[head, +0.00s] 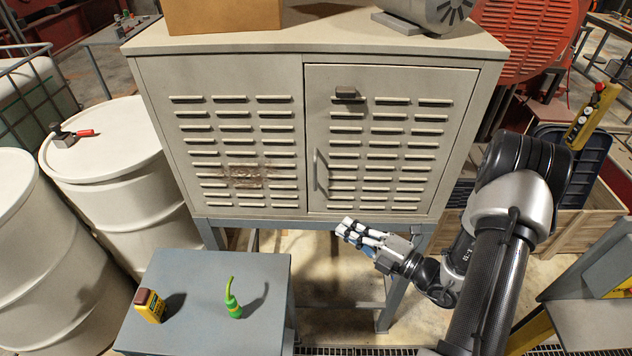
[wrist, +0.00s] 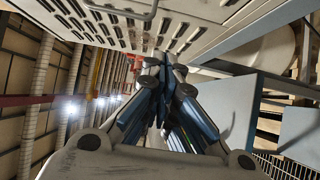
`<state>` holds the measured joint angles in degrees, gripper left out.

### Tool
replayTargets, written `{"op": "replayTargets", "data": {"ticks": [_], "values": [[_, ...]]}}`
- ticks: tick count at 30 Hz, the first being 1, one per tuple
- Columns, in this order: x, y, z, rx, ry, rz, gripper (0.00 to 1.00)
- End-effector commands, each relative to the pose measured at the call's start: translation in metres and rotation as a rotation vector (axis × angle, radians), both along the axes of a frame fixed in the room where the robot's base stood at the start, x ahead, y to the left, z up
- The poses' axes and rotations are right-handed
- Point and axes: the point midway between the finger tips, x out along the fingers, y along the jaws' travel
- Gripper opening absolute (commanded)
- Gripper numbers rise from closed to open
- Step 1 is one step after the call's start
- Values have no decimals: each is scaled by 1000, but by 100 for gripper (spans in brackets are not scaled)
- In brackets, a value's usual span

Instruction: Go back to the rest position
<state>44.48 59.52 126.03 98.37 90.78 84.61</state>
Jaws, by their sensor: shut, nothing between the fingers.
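My gripper (head: 349,231) hangs in front of the lower edge of the beige louvred cabinet (head: 240,130), just below its right-hand door. Its fingers point left in the head view. In the wrist view the fingers of my gripper (wrist: 165,65) come together at the tips, with nothing held between them. The cabinet front also shows above the fingers in the wrist view (wrist: 205,30). I cannot tell whether the fingertips touch the cabinet, but a gap seems to show.
A grey table (head: 210,275) at front left bears a yellow device (head: 149,306) and a green bottle with a spout (head: 233,303). White drums (head: 110,150) stand at left. A wooden crate (head: 585,225) stands at right. The cabinet door (head: 390,140) looks closed.

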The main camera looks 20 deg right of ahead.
Motion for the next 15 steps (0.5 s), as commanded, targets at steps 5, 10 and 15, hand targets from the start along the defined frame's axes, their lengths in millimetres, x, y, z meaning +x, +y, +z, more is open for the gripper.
{"op": "replayTargets", "data": {"ticks": [5, 10, 15], "values": [[-1, 12, 10, -56, -37, 58, 0], [-19, 67, 48, -317, -224, 325, 0], [-68, 127, 79, -669, -530, 691, 0]]}}
